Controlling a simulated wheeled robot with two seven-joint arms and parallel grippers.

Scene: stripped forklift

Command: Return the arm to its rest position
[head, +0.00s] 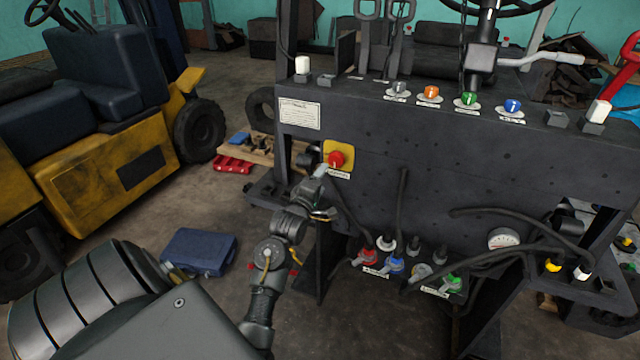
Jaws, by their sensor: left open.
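My left arm comes in from the lower left and reaches toward the dark forklift panel (440,160). My left gripper (320,172) is at the arm's far end, small in the picture, just below and left of the red button (336,159) on its yellow plate (339,148). It is open, and I see nothing held in it. I cannot tell whether its fingertips touch the button. My right gripper is not in view.
Coloured knobs, including an orange one (431,93), line the panel top. Hoses and coloured connectors (395,265) hang below. A yellow forklift (115,180) stands left. A blue case (200,251) lies on the floor. Floor between them is open.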

